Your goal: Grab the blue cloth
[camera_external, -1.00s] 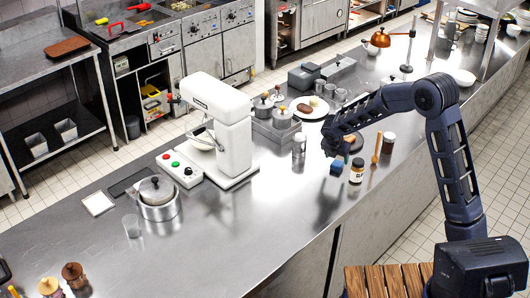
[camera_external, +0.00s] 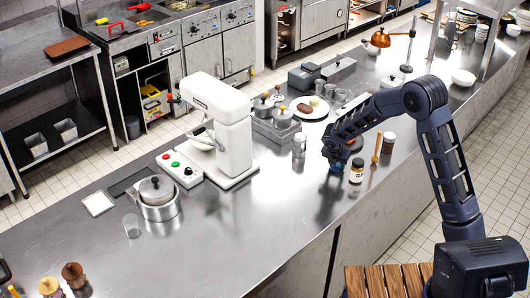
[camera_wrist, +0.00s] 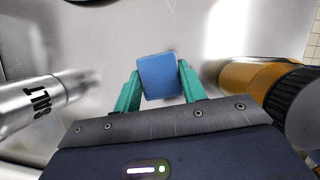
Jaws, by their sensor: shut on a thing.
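The blue cloth (camera_wrist: 159,77) looks like a small folded blue block in the wrist view. It sits between the two green fingers of my gripper (camera_wrist: 160,88), which touch it on both sides. In the external view the gripper (camera_external: 336,166) is low over the steel counter, and only a little of the blue cloth (camera_external: 337,170) shows beneath it. I cannot tell whether the cloth still touches the counter.
A labelled jar (camera_external: 356,171) stands close on the right of the gripper, and a steel shaker (camera_external: 299,146) on the left. The counter (camera_external: 270,225) toward the front left is clear.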

